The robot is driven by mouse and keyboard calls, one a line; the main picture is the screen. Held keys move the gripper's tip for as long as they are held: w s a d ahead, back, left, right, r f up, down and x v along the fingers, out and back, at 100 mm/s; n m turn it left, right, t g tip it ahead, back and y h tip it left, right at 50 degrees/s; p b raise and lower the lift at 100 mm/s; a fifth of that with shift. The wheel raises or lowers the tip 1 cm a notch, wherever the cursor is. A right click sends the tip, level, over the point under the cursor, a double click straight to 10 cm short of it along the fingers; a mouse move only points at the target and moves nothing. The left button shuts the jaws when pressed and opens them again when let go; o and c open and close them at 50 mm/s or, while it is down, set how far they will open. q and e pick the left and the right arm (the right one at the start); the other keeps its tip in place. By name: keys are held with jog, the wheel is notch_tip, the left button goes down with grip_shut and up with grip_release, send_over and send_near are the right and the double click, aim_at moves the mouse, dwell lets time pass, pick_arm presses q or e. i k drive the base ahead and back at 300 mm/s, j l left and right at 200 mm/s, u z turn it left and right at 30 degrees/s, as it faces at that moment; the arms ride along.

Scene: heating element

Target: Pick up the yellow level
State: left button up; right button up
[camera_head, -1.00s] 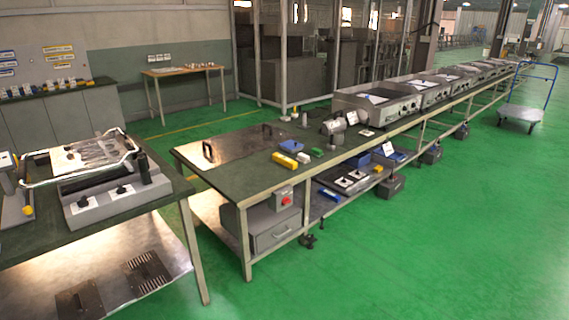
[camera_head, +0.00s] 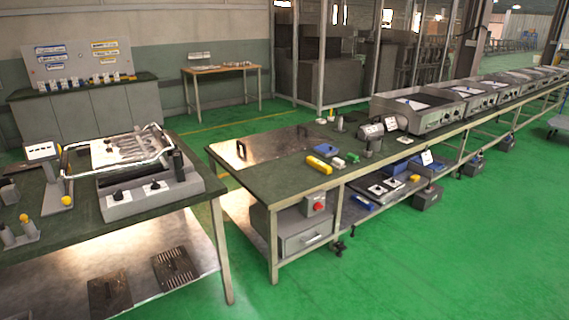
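A small elongated yellow block, which looks like the yellow level (camera_head: 319,164), lies on the dark green top of the long workbench (camera_head: 285,181), near its front edge. It is small in the picture, so its details cannot be made out. A blue item (camera_head: 325,149) lies behind it, and small green and white pieces (camera_head: 351,158) lie to its right. Neither of my grippers is in the head view.
A closer bench (camera_head: 185,212) at the left holds a heating unit with a wire frame (camera_head: 127,155). A narrow gap of green floor separates the two benches. Open green floor (camera_head: 440,260) lies right of the long bench. A red-button box (camera_head: 314,204) hangs under its edge.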

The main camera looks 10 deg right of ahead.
aim_at(320, 166)
jog(key=i+l+u, duration=0.45)
jog(key=i+l, duration=0.25)
jog(key=i+l+u, duration=0.25)
jog(key=l, duration=0.35)
